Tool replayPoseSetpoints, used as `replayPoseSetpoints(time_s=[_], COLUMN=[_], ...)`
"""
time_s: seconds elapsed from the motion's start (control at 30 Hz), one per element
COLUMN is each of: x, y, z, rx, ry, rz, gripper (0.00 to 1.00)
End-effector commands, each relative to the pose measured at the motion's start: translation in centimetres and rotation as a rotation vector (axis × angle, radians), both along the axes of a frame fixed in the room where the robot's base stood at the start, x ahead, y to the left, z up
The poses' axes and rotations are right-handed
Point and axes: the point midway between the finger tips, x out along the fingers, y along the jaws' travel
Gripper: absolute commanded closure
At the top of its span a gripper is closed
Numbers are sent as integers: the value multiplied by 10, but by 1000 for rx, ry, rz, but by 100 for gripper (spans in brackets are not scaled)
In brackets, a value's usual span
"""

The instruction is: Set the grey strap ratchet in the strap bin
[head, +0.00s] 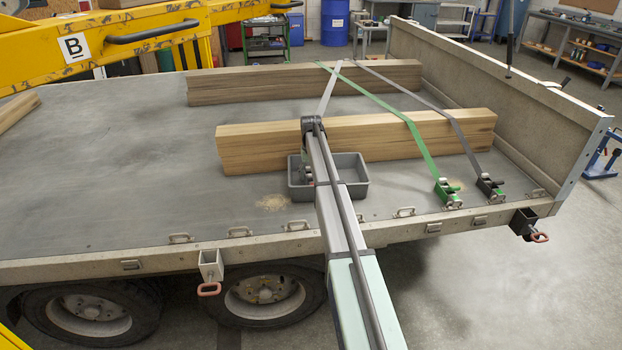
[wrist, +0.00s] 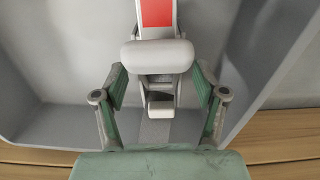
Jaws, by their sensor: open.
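In the wrist view, a light grey ratchet (wrist: 158,55) with a red patch sits inside the grey bin (wrist: 35,60), between the spread fingers of my gripper (wrist: 160,88). The gripper is open, with a gap on each side of the ratchet. I cannot tell whether the ratchet rests fully on the bin floor. In the head view the grey bin (head: 357,187) stands on the trailer deck in front of the near timber, partly hidden by my arm. A pale grey strap (head: 329,88) runs over the timbers towards it.
A green ratchet (head: 447,192) and a dark grey ratchet (head: 490,188) sit at the deck's right edge on their straps. The near timber (head: 260,148) lies close behind the bin. A yellow beam (head: 100,40) crosses the upper left.

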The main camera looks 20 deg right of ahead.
Motion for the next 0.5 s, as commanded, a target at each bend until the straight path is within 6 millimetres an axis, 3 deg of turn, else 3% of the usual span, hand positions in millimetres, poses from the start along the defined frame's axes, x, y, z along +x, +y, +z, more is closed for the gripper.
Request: replayPoseSetpoints(time_s=[0.5], x=[1], y=[0], z=[91], rx=[-1], ry=[-2], rz=[0], gripper=[29])
